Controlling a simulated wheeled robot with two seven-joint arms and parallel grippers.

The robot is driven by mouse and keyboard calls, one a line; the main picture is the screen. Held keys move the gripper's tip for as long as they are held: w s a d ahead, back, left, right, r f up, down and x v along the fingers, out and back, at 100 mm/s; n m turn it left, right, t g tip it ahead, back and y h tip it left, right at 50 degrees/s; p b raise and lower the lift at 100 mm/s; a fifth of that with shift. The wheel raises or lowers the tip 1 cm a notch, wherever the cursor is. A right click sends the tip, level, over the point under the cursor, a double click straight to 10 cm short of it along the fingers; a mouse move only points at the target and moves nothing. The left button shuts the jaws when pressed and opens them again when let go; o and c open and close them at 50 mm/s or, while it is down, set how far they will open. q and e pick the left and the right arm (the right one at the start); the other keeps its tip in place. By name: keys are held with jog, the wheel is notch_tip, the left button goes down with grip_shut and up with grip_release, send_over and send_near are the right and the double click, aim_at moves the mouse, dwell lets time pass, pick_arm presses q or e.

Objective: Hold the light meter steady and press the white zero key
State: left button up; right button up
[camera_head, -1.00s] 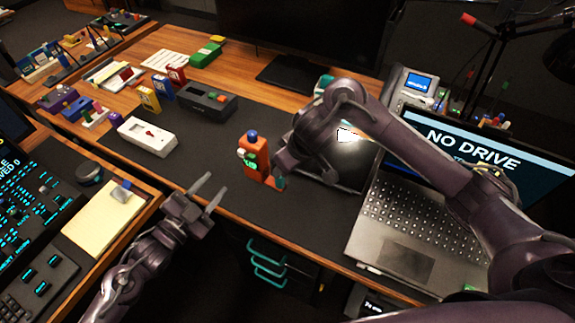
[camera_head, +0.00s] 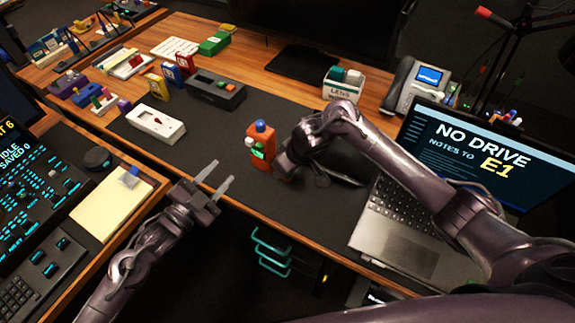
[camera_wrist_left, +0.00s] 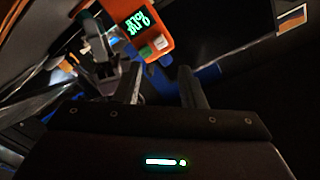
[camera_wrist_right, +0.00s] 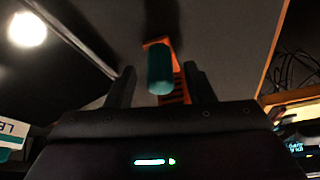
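The orange light meter (camera_head: 262,157) stands upright on the dark desk mat, with a blue dome on top and a lit green display. Its white key (camera_head: 249,142) is near the dome; in the left wrist view the white key (camera_wrist_left: 161,43) sits beside a greenish key. My left gripper (camera_head: 221,177) is open and empty, left of and nearer than the meter. My right gripper (camera_head: 285,167) is at the meter's right side. In the right wrist view its open fingers stand either side of a teal cylinder (camera_wrist_right: 160,70) in front of orange; contact is unclear.
A laptop (camera_head: 405,215) is under and beside my right arm. A white case (camera_head: 155,122), a dark box (camera_head: 215,90) and small coloured boxes stand behind left. A lens box (camera_head: 343,84) and phone (camera_head: 415,83) are at the back.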

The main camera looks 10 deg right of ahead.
pick_arm(q)
jog(key=shift+c, duration=0.2)
pick_arm(e)
grip_shut()
pick_arm(q)
grip_shut()
dwell(1.3)
